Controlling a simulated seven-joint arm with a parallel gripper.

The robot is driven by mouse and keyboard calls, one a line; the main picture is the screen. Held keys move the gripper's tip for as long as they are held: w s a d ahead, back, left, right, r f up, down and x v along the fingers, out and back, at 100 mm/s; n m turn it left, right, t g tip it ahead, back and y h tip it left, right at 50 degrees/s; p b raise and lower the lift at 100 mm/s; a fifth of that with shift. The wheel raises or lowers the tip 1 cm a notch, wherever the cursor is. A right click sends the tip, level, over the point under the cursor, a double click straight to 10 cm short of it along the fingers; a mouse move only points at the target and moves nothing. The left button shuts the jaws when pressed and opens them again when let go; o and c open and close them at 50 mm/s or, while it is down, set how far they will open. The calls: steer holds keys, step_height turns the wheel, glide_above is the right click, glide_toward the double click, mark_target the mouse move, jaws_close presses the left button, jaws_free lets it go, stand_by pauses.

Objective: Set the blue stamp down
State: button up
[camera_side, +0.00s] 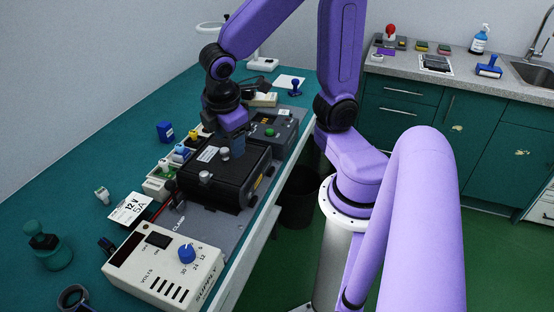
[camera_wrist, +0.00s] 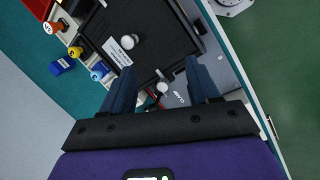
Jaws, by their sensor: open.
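A blue stamp with a round knob handle (camera_side: 295,87) stands upright on the green bench at the back, beside a white sheet; it does not show in the wrist view. My gripper (camera_side: 234,143) is over the black box (camera_side: 222,177), pointing down, well to the near side of this stamp. In the wrist view my gripper (camera_wrist: 160,66) has its two fingers wide apart. Nothing is held between them. The black box (camera_wrist: 150,35) with its silver knobs lies below and beyond the fingers.
A white sheet (camera_side: 290,81) lies by the stamp. A grey unit with a green button (camera_side: 270,132) stands behind the black box. A cream power supply (camera_side: 165,262) is at the front. A blue block (camera_side: 165,131) sits left. Another blue-handled tool (camera_side: 489,67) is on the far counter.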

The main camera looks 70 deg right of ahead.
steer(key=s+a+g+y, duration=0.1)
steer(key=s+a+y, duration=0.2)
steer(key=s, duration=1)
steer(key=shift+a+r, duration=0.25)
steer(key=shift+a, duration=0.35)
